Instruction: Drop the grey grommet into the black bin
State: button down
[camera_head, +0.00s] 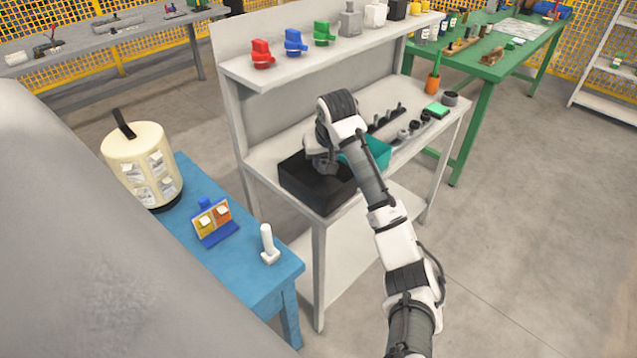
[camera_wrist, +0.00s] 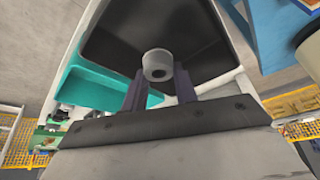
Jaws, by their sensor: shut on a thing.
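The black bin (camera_head: 306,194) stands on the near end of the white bench, left of a teal bin (camera_head: 372,152). My gripper (camera_head: 324,166) is over the black bin, pointing down. In the wrist view, my gripper (camera_wrist: 160,84) is shut on the grey grommet (camera_wrist: 157,57), a short ring with a hole, held at the fingertips. The black bin (camera_wrist: 108,42) opens beneath and around the grommet in that view. The grommet cannot be made out in the head view.
Small dark parts (camera_head: 402,134) and a green block (camera_head: 436,110) lie farther along the bench. An upper shelf (camera_head: 290,75) with coloured parts rises behind. A blue table (camera_head: 240,262) with a cream canister (camera_head: 138,150) stands at the left.

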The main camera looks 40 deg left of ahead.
jog(key=c, duration=1)
grip_release()
jog(key=shift+r, duration=0.15)
jog(key=v, duration=1.3)
jog(key=shift+s+r+b, duration=0.1)
jog(key=shift+r+b, duration=0.15)
jog(key=shift+b, duration=0.15)
